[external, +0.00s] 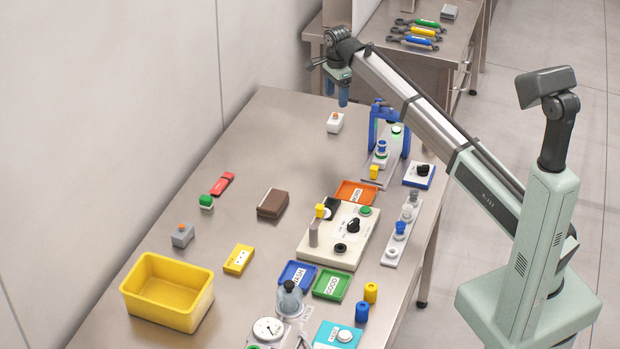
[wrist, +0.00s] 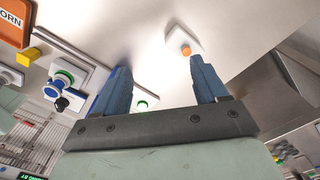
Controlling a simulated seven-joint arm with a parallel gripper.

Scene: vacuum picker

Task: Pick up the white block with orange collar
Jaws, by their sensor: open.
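The white block with orange collar (external: 335,123) stands on the far part of the metal table in the external view. In the wrist view the white block (wrist: 176,39) shows beyond my fingertips, nearer the right finger, with its orange part (wrist: 186,50) facing the camera. My gripper (external: 338,95) hangs above the table near the far edge, above and apart from the block. In the wrist view my gripper (wrist: 160,75) shows two blue fingers spread apart with nothing between them.
A blue frame (external: 373,130) stands right of the block. A yellow bin (external: 140,299), a grey block with an orange top (external: 183,235) and a brown box (external: 272,203) lie nearer. An orange tray (external: 346,187) is in the middle. Table around the block is clear.

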